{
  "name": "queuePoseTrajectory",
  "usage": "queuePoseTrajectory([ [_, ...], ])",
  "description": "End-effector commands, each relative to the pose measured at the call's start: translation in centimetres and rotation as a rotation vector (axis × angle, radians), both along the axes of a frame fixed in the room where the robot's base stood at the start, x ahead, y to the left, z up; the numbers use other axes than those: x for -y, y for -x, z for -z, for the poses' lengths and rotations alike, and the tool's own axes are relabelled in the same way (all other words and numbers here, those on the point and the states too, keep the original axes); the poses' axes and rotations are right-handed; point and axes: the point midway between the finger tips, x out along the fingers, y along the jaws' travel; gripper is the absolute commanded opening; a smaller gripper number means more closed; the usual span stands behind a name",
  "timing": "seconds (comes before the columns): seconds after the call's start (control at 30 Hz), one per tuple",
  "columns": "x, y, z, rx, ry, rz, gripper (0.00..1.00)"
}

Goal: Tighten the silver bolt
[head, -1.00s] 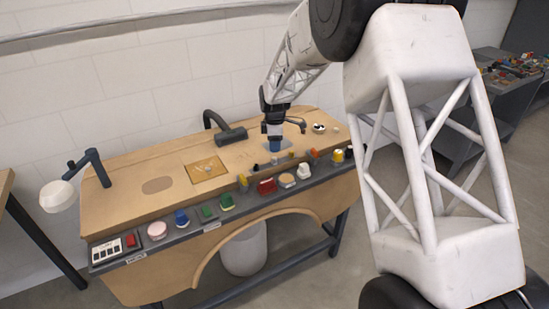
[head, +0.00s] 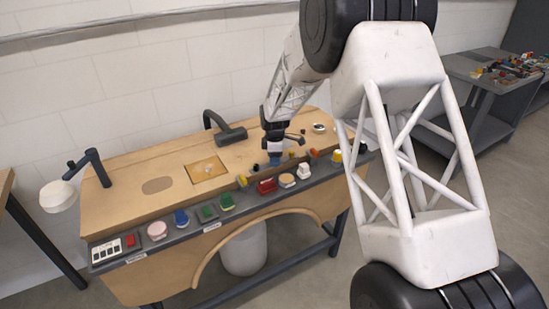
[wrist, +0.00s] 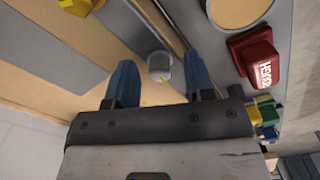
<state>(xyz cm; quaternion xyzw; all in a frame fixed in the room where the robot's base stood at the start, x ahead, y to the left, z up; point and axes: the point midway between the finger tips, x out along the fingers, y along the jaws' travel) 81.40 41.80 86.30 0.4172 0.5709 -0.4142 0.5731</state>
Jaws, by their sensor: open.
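A small silver-grey bolt head (wrist: 160,66) with a yellow mark on it stands on the panel in the wrist view. My gripper (wrist: 160,84) is open, with one blue finger to the left of the bolt and one to the right. Gaps show on both sides, so the fingers do not appear to touch it. In the head view my gripper (head: 275,159) is low over the right half of the bench, close behind the control strip. I cannot make out the silver bolt in the head view.
A red button box (wrist: 257,59) and a round tan disc (wrist: 238,10) lie right of the fingers; a yellow knob (wrist: 80,6) is at upper left. The grey control strip (head: 133,257) carries several buttons. A dark curved fixture (head: 230,134) stands left of my gripper on the wooden bench (head: 130,205).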

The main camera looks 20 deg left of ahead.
Motion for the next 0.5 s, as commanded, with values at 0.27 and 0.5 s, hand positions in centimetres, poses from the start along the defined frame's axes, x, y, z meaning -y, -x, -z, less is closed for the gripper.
queuePoseTrajectory([
  [0.27,0.0,0.0,-0.02,0.0,0.0,0.0,0.12],
  [0.5,0.0,0.0,-0.03,0.0,0.0,0.003,0.0],
])
